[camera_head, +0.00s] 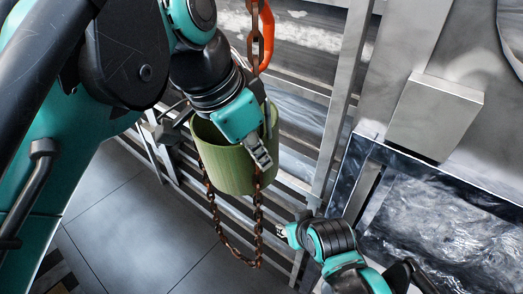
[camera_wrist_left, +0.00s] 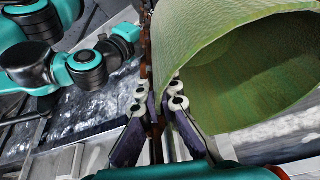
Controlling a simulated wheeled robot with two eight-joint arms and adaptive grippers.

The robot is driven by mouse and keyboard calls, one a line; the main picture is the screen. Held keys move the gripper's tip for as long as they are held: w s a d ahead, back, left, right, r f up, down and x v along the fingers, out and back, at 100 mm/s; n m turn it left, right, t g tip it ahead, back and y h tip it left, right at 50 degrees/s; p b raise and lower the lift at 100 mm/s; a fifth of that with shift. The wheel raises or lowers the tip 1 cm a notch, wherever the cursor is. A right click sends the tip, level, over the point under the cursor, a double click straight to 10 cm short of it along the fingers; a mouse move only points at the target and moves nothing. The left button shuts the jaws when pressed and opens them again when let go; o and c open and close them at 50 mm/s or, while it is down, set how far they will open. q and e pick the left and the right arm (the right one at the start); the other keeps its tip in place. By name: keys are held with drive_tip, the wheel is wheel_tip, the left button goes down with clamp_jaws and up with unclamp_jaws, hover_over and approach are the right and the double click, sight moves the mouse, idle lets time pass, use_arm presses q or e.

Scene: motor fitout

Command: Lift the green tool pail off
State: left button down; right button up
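The green tool pail (camera_head: 222,170) hangs upright, mouth up, among rusty chains in the head view. In the left wrist view the pail (camera_wrist_left: 215,35) fills the upper right, with its hollow inside showing. My left gripper (camera_head: 262,160) reaches down over the pail's near right rim. In the left wrist view its two fingers (camera_wrist_left: 160,92) stand a little apart, with the pail's edge and a chain (camera_wrist_left: 147,50) close between them. Whether they press on the pail is unclear. My right gripper (camera_head: 282,233) is below and right of the pail, apart from it; its fingers are too small to read.
A rusty chain (camera_head: 232,252) loops below the pail. An orange hook (camera_head: 266,38) hangs above it, close to my left wrist. Metal rails (camera_head: 333,120) stand behind. A dark-framed bin (camera_head: 440,225) and a metal box (camera_head: 435,113) are on the right. Tiled floor (camera_head: 115,215) is clear at lower left.

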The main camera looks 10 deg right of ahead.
use_arm(q)
drive_tip(key=shift+s+a, duration=1.1)
drive_tip(key=shift+a, duration=0.25)
drive_tip(key=shift+s+a, duration=1.05)
drive_tip(key=shift+a, duration=0.25)
